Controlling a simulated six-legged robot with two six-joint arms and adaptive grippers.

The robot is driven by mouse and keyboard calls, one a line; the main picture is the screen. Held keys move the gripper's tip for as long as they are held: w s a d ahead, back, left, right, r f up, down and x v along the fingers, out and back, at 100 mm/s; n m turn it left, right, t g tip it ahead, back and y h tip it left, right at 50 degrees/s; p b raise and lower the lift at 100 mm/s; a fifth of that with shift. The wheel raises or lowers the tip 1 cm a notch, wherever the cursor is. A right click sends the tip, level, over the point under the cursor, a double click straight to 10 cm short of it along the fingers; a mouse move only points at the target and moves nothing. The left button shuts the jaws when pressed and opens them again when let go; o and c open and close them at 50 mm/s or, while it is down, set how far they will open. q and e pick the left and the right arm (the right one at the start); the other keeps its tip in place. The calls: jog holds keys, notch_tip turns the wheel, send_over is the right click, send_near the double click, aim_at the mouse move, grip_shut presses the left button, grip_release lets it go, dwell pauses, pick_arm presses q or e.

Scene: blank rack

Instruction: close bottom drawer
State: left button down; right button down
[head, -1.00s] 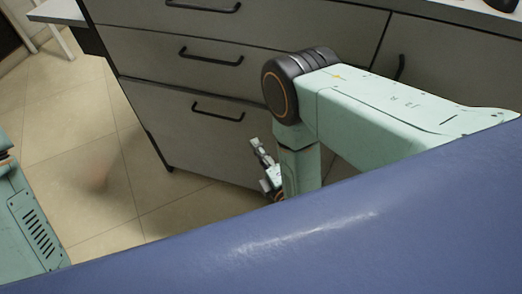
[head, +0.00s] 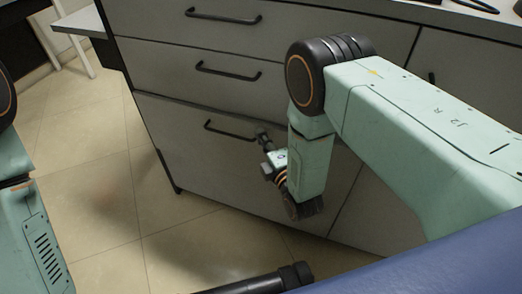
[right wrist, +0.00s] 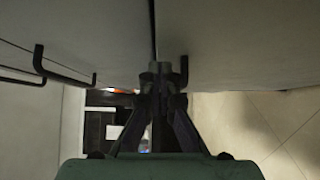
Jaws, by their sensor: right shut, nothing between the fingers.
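The bottom drawer (head: 195,155) is the lowest, tallest grey front in the cabinet's left column, with a black bar handle (head: 230,130). Its front looks close to flush, with a dark line along its top edge; I cannot tell if a small gap is left. My right gripper (head: 264,142) is shut and empty, in front of the drawer face just right of the handle; whether it touches is unclear. In the right wrist view its fingertips (right wrist: 160,68) are together near a dark seam between two grey panels. My left gripper is out of view.
Upper drawers (head: 210,75) of the grey cabinet look shut. A neighbouring grey door front (head: 455,75) stands to the right. The tiled floor (head: 95,190) left of the cabinet is clear. A blue surface (head: 440,262) fills the bottom right corner.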

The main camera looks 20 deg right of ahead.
aim_at(267, 128)
jog(key=shift+w+d, duration=0.3)
jog(key=shift+w+d+r+b, duration=0.1)
jog(key=shift+w+d+b, duration=0.25)
jog(key=shift+w+d, duration=0.35)
jog(key=shift+w+r, duration=0.15)
jog(key=shift+w, duration=0.1)
jog(key=shift+d, duration=0.1)
